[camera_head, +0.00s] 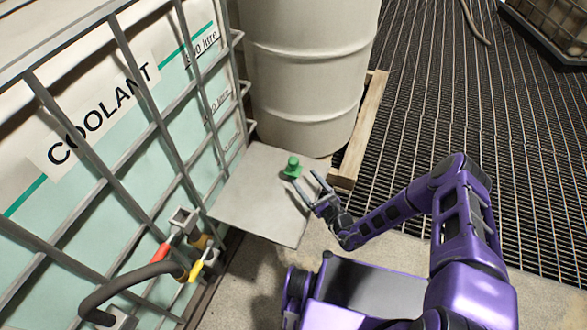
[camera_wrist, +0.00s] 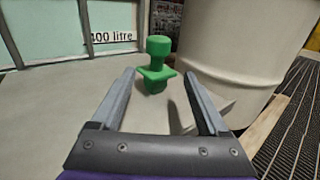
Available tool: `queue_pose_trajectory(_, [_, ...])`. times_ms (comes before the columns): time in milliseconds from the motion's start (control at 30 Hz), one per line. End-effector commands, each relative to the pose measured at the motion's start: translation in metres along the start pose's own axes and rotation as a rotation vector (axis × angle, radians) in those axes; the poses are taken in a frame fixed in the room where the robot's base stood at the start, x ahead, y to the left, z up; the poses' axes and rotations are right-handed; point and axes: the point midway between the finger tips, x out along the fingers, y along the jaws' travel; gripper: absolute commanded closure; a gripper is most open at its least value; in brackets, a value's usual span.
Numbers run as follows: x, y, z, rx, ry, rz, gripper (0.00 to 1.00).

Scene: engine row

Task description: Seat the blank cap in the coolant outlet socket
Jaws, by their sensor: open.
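The green blank cap (camera_head: 292,168) stands upright on a flat grey plate (camera_head: 250,205) beside the coolant tank. It has a knob on top and a square flange. In the wrist view the cap (camera_wrist: 157,50) stands just beyond and between my finger tips. My gripper (camera_head: 309,183) is open and empty, to the right of the cap in the head view; its fingers also show in the wrist view (camera_wrist: 159,74). Fittings with a red handle (camera_head: 160,253) and a yellow handle (camera_head: 196,270) sit at the tank's lower front. I cannot tell which opening is the coolant outlet socket.
The caged coolant tank (camera_head: 110,110) stands at left. A pale drum (camera_head: 305,75) on a wooden pallet (camera_head: 358,130) stands close behind the plate. A black hose (camera_head: 125,277) curves near the fittings. Metal grating (camera_head: 450,100) lies open at right.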

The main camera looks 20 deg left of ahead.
Motion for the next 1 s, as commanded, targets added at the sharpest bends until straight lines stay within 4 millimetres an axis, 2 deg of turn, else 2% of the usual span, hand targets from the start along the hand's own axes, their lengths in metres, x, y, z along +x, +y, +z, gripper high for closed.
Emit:
queue_pose_trajectory(300, [0.043, 0.005, -0.002, -0.001, -0.001, 0.002, 0.22])
queue_pose_trajectory(600, [0.049, 0.005, -0.001, 0.0, -0.001, 0.001, 0.22])
queue_pose_trajectory(667, [0.049, 0.005, -0.001, 0.0, -0.001, 0.001, 0.31])
queue_pose_trajectory(1000, [0.048, 0.005, -0.001, 0.0, 0.0, 0.001, 0.92])
